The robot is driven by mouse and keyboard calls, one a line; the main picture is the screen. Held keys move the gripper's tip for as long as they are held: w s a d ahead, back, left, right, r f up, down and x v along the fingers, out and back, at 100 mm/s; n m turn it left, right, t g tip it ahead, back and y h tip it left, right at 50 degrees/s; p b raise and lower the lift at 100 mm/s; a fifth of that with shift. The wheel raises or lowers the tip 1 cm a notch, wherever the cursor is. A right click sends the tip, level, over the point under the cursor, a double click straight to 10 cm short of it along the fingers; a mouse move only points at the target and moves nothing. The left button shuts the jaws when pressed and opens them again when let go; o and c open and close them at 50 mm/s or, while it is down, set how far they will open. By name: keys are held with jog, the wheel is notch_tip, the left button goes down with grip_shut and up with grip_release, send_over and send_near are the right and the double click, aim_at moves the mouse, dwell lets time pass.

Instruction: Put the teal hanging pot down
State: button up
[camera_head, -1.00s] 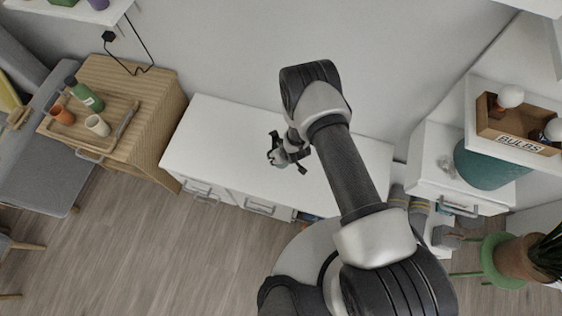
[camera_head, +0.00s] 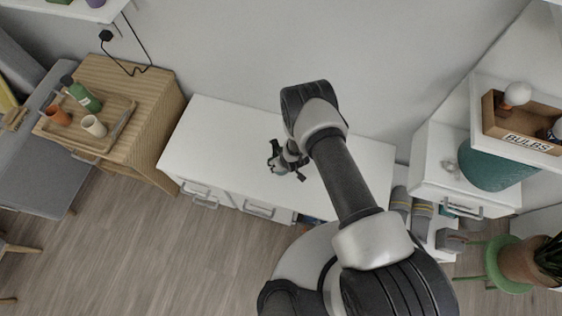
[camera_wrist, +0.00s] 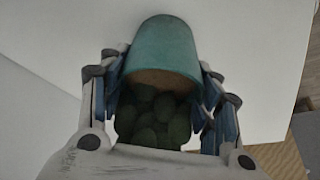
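In the wrist view a teal pot (camera_wrist: 165,48) sits between the two fingers of my gripper (camera_wrist: 162,80). Its rim faces the camera, and brown soil and a clump of dark green, rounded leaves (camera_wrist: 155,115) show on the near side. The fingers lie against both sides of the pot, shut on it. In the head view my gripper (camera_head: 285,161) is over the white desk top (camera_head: 225,135). The pot cannot be made out there, hidden by the gripper and wrist. I cannot tell whether it touches the desk.
The desk top is clear around my gripper. A wooden cabinet (camera_head: 165,110) with a tray (camera_head: 75,142) of cups and a green bottle stands left. At right are a white cabinet (camera_head: 433,165), a large teal rounded object (camera_head: 490,168) and a bulbs box (camera_head: 515,125) on a shelf.

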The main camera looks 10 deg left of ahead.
jog(key=o, duration=0.4)
jog(key=shift+r, duration=0.15)
jog(key=p+v, duration=0.5)
jog(key=v, duration=0.7)
dwell(0.3)
